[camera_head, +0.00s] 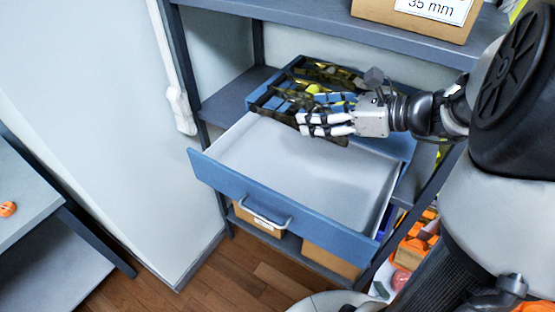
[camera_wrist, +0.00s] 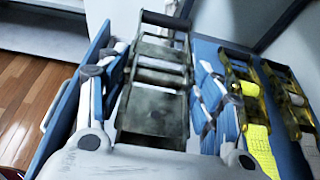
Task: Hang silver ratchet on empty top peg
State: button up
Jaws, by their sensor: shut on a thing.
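In the wrist view, a worn dull-grey ratchet (camera_wrist: 155,95) with a metal frame lies between the pale fingers of my gripper (camera_head: 308,125). My gripper is shut on this ratchet. In the head view my gripper is above the back of an open drawer, and its fingers hide much of the ratchet. No peg can be made out in either view.
The open drawer (camera_head: 330,178) has a blue front and a bare grey floor. Other ratchets, brassy in tone, lie to the right in the wrist view, one (camera_wrist: 252,110) with yellow strap. A box labelled "35 mm" (camera_head: 420,12) stands on the shelf above.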

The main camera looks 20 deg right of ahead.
aim_at(309, 182)
notch_tip(309, 182, down, 19)
jog(key=b, duration=0.6)
jog(key=shift+w+f, duration=0.1)
jog(key=shift+f, duration=0.05)
jog(key=shift+f+b, duration=0.2)
jog(key=shift+b, duration=0.1)
jog(key=o, duration=1.7)
jog(key=shift+f, duration=0.1)
jog(key=p+v, duration=0.1)
jog(key=v, duration=0.4)
jog(key=p+v, duration=0.2)
jog(key=v, duration=0.4)
jog(key=p+v, duration=0.2)
jog(key=v, duration=0.4)
jog(key=shift+r, duration=0.35)
